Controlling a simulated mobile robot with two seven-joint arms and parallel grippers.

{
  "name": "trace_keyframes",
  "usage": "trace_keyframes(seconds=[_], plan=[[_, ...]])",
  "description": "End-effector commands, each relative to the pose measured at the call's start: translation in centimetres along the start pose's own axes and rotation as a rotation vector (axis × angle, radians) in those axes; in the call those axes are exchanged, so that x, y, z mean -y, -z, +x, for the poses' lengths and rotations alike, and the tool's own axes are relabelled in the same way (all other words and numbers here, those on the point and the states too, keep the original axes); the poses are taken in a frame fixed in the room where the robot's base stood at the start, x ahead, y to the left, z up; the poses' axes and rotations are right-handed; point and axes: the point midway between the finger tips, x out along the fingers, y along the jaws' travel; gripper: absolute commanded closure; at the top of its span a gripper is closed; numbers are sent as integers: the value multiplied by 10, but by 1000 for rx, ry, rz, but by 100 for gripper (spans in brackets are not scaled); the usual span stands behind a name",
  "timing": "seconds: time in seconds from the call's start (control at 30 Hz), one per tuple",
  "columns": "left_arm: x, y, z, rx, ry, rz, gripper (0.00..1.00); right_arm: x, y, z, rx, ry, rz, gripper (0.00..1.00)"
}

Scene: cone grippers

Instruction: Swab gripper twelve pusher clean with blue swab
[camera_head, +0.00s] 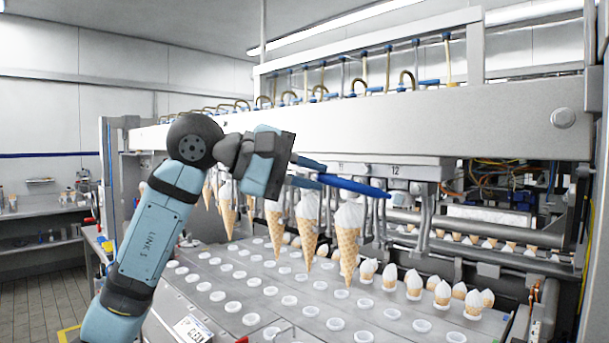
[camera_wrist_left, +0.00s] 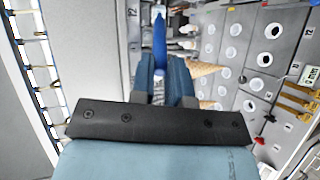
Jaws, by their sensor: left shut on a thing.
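My left gripper (camera_head: 322,174) comes in from the left at the height of the cone grippers. It is shut on a long blue swab (camera_head: 356,186), which points right with its tip in front of the metal parts below the label 12 (camera_head: 395,171). The swab (camera_wrist_left: 160,45) also shows between the fingers (camera_wrist_left: 161,75) in the left wrist view, pointing away from the wrist. Gripper twelve (camera_head: 425,215) hangs under its label with metal fingers and no cone visible in it. I cannot make out its pusher or whether the swab touches it. My right gripper is out of view.
Filled cones (camera_head: 348,240) hang from the grippers left of twelve, close to my left gripper. Below is a grey plate (camera_head: 250,300) with rows of round holes and several cones standing at right. A wide white beam (camera_head: 360,130) runs above the grippers.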

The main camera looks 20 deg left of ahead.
Motion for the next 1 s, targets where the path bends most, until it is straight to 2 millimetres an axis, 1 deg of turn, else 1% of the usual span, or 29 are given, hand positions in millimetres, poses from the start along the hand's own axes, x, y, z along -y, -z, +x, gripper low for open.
trace_keyframes(seconds=[0.27,0.57,0.67,0.87,1.0], plan=[[3,11,-8,-2,0,-1,100,0,-4,3,0,0,0,31],[0,0,-1,0,0,0,100,0,-4,3,0,0,0,31],[1,2,-1,-1,0,-1,100,0,-5,4,0,0,0,31],[2,12,-6,-2,0,-1,100,0,-8,5,0,0,0,31],[1,8,-5,0,0,1,100,0,-8,5,0,0,0,31]])
